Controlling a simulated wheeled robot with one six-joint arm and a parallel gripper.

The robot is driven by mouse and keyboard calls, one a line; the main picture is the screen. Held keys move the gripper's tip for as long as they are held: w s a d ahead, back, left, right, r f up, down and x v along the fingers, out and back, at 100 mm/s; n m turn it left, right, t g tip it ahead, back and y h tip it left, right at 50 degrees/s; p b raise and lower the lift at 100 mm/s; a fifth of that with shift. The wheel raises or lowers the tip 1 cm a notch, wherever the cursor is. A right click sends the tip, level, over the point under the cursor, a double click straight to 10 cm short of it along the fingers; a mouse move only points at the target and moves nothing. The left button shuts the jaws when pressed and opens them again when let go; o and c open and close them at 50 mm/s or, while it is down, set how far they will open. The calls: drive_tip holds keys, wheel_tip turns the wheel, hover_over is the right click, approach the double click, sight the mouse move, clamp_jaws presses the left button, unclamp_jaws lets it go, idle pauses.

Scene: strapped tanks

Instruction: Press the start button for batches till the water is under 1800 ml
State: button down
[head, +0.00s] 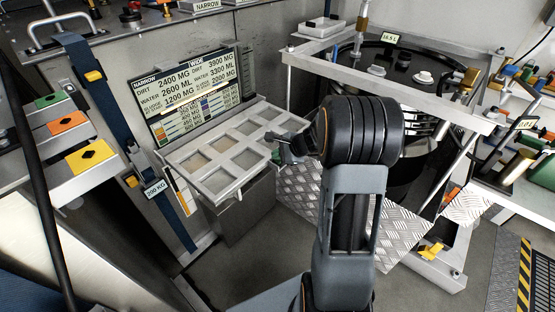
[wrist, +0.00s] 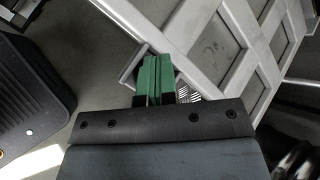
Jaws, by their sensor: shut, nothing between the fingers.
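A display board (head: 195,95) stands behind a grey tray. Its NARROW side reads dirt 2400 MG and water 2600 ML; its WIDE side reads dirt 3900 MG and water 3300 ML. Smaller lines below are only partly legible. I cannot make out which part is the start button. My gripper (head: 287,150) is at the right edge of the tray, empty. In the wrist view its green fingertips (wrist: 160,78) are together, over or beside a small grey bracket at the tray's edge. Whether they touch it I cannot tell.
The grey tray (head: 170,158) has several square compartments. A black round tank (head: 385,60) in a metal frame stands at the right. Orange, green and yellow plates (head: 92,156) line the left bench. A tread plate (head: 300,185) lies below my arm.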

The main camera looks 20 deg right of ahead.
sight(278, 161)
drive_tip(key=shift+r+p, duration=0.5)
drive_tip(key=shift+r, duration=0.35)
wheel_tip(278, 161, up, 5)
drive_tip(key=p, duration=0.4)
idle(0.8)
drive_tip(key=s+a+r+n+g+h+p, duration=0.1)
drive_tip(key=s+a+r+n+g+p, duration=0.15)
drive_tip(key=s+n, duration=0.35)
drive_tip(key=s+a+r+n+g+h+p, duration=0.1)
drive_tip(key=s+a+r+n+g+p, duration=0.15)
drive_tip(key=s+n, duration=0.35)
drive_tip(key=s+a+r+n+h+p, duration=0.1)
drive_tip(key=s+a+r+n+p, duration=0.1)
drive_tip(key=r, duration=0.3)
drive_tip(key=s+a+r+n+h+p, duration=0.1)
drive_tip(key=s+a+r+n+p, duration=0.1)
drive_tip(key=s+r+n+p, duration=0.1)
drive_tip(key=s+a+r+n+t+h+p, duration=0.1)
drive_tip(key=s+a+r+n+p, duration=0.1)
drive_tip(key=r, duration=0.5)
drive_tip(key=s+n, duration=0.1)
drive_tip(key=s, duration=0.1)
drive_tip(key=shift+s, duration=0.3)
